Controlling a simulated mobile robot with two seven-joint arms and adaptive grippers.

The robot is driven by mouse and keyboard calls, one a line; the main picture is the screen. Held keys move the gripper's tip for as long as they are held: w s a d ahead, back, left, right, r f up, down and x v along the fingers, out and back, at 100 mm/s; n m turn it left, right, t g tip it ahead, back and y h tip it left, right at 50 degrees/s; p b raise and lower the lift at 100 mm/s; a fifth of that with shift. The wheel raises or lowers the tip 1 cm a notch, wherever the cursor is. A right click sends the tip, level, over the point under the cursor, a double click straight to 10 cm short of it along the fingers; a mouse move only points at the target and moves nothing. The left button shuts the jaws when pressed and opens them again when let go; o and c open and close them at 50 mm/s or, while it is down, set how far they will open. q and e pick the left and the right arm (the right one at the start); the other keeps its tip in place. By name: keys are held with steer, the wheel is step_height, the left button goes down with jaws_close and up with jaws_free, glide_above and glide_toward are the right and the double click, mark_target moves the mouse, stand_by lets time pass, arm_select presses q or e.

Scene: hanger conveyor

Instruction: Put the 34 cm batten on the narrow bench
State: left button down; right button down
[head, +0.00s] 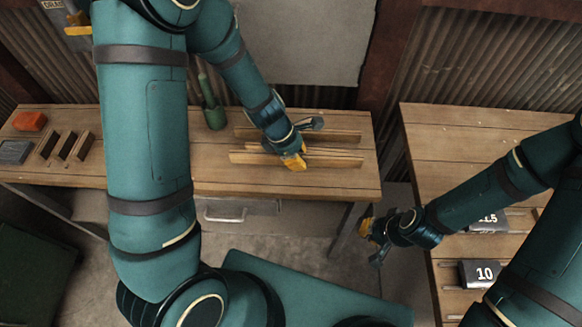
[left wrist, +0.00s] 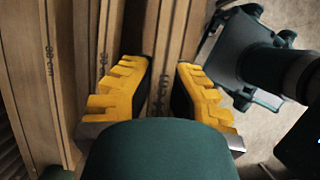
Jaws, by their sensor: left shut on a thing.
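Several long wooden battens lie side by side on the left wooden bench (head: 215,180). My left gripper (head: 293,160) reaches down over them. In the left wrist view its yellow fingers (left wrist: 165,72) are on either side of one batten (left wrist: 162,95), shut on it. That batten's mark ends in "cm"; its number is not clear. Two other battens, a near one (left wrist: 103,85) and a farther one (left wrist: 50,80), show beside it with blurred marks. My right gripper (head: 372,240) hangs open and empty between the benches. A second wooden bench (head: 455,130) stands on the right.
A green bottle (head: 212,108) stands behind the battens. Slotted wooden blocks (head: 67,146), an orange item (head: 30,121) and a grey block (head: 15,152) are at the left end. Dark blocks, one marked "10" (head: 484,272), sit on the right bench. A gap separates the benches.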

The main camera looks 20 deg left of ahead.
mark_target(302, 176)
arm_select(q)
steer(key=shift+f+b, duration=1.3)
steer(key=shift+f, duration=1.8)
steer(key=shift+f, duration=0.2)
steer(key=c, duration=1.1)
jaws_free()
steer(key=shift+r, duration=0.1)
